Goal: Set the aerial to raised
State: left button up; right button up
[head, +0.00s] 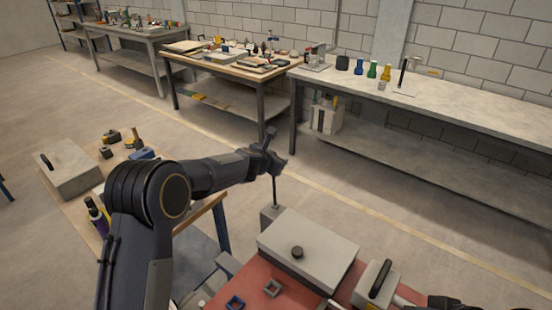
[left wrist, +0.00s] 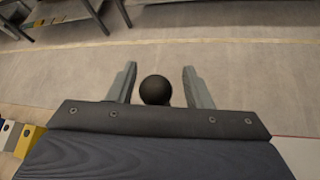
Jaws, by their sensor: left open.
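The aerial (head: 275,192) is a thin dark rod standing nearly upright from a small grey block (head: 271,215), beside the red-topped bench. My left gripper (head: 274,158) is at the rod's upper end. In the left wrist view, a round black knob (left wrist: 156,90), apparently the aerial's tip, sits between the two open fingers of my left gripper (left wrist: 158,85). Gaps show on both sides of it, with the right gap wider. The top of the rod is partly hidden by the gripper in the head view.
A pale box lid with a black knob (head: 297,252) lies on the red bench top (head: 255,283), near two small square frames. A pale box with a black handle (head: 376,282) is at its right. A wooden table (head: 150,180) with small items stands left. Open floor lies behind the aerial.

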pick_arm(q)
jog(key=b+v, duration=0.1)
jog(key=v, duration=0.6)
jog(key=shift+s, duration=0.25)
